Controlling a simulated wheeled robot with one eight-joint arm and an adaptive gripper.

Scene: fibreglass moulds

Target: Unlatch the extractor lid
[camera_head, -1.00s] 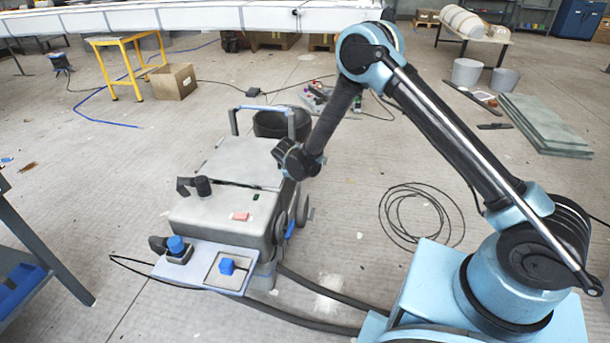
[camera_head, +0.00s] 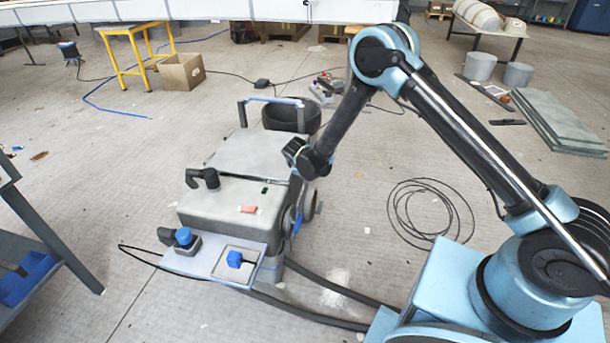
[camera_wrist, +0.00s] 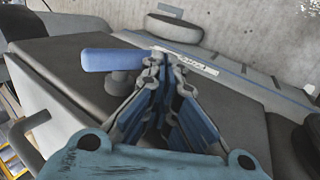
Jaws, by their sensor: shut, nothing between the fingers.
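The extractor is a grey wheeled box (camera_head: 222,208) on the floor, left of my arm. Its lid (camera_head: 245,157) lies flat and closed on top. My gripper is hidden behind my wrist in the head view, at the extractor's right side. In the wrist view my gripper (camera_wrist: 160,62) is shut and empty, with its tips over the lid's edge. A blue bar (camera_wrist: 112,60), possibly the latch lever, lies just left of the fingertips, with a dark round knob (camera_wrist: 121,83) beside it. Whether the tips touch the bar I cannot tell.
A blue-topped push handle (camera_head: 272,100) and a black bucket (camera_head: 292,116) stand behind the lid. A front plate carries blue knobs (camera_head: 235,259). Coiled cable (camera_head: 430,215) lies on open floor at right.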

